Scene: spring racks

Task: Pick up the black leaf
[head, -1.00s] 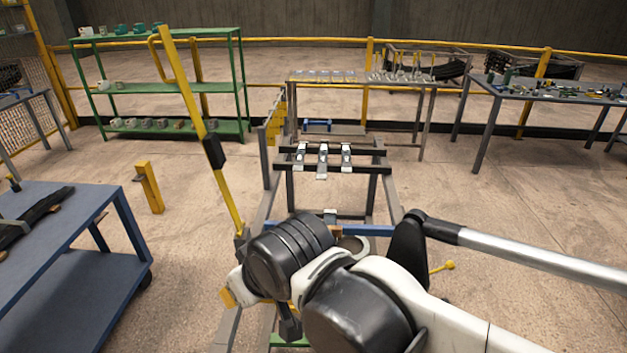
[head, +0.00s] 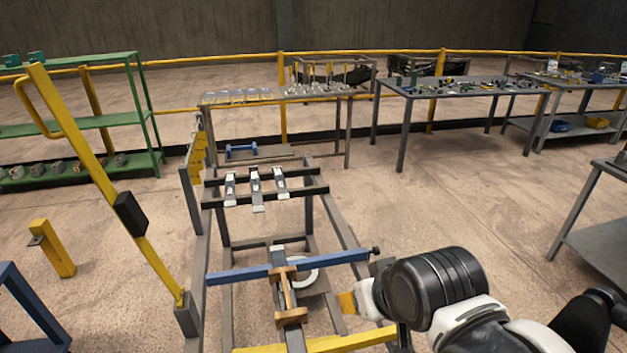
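No black leaf shows clearly within reach in the current head view. Dark curved leaves lie in a rack (head: 349,76) behind the yellow rail, and more dark ones are in a second rack (head: 426,66); they are too far off to tell apart.
A grey frame (head: 343,231) with a blue crossbar (head: 235,274) and three clamps stands ahead. A yellow lever (head: 92,165) rises at its left. A blue cart's corner (head: 28,318) shows lower left.

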